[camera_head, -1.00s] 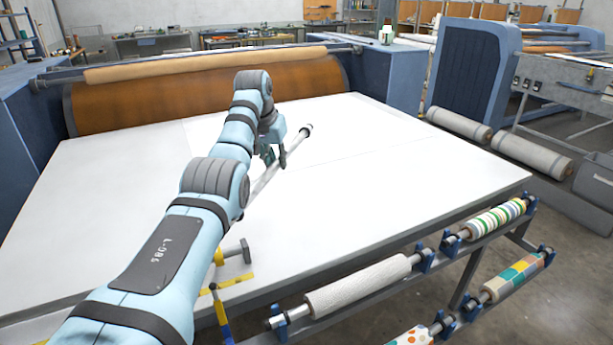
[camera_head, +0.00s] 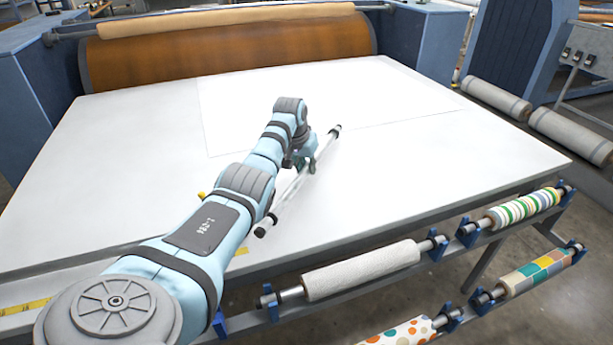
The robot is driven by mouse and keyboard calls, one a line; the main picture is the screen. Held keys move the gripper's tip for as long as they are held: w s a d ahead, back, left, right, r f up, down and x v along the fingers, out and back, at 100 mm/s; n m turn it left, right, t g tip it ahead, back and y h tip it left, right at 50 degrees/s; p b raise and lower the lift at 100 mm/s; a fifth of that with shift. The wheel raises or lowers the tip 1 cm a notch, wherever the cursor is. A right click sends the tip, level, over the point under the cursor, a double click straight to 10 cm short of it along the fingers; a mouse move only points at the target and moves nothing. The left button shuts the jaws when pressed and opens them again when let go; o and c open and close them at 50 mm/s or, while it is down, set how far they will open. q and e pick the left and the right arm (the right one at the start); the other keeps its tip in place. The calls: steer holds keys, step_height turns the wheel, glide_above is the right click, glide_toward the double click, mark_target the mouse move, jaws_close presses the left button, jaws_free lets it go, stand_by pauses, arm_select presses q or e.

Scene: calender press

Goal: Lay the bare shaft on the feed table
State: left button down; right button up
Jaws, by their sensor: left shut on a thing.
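The bare shaft (camera_head: 289,191) is a thin silvery rod with dark ends. It slants from near my forearm up to the right, over the white feed table (camera_head: 420,170). My left gripper (camera_head: 311,167) is shut on it around its middle. I cannot tell whether the shaft touches the table top or hangs just above it. Part of the gripper and its fingertips is hidden by my wrist and the shaft. My right gripper is not in view.
A pale sheet (camera_head: 300,95) lies flat at the back of the table, before the orange-brown drum (camera_head: 230,45). A rack at the front edge holds a white roll (camera_head: 360,270), a striped roll (camera_head: 522,207) and other patterned rolls. The table's right part is clear.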

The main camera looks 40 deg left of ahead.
mark_target(306, 176)
arm_select(q)
steer(key=f, duration=0.3)
steer(key=shift+w+d+f, duration=0.1)
steer(key=shift+w+f, duration=0.2)
steer(key=shift+f, duration=0.05)
steer(key=shift+s, duration=0.1)
steer(key=shift+s+r, duration=0.1)
steer(key=shift+s, duration=0.2)
steer(key=shift+b, duration=0.3)
steer(key=c, duration=1.5)
jaws_free()
steer(key=shift+w, duration=0.1)
steer(key=shift+o, duration=0.2)
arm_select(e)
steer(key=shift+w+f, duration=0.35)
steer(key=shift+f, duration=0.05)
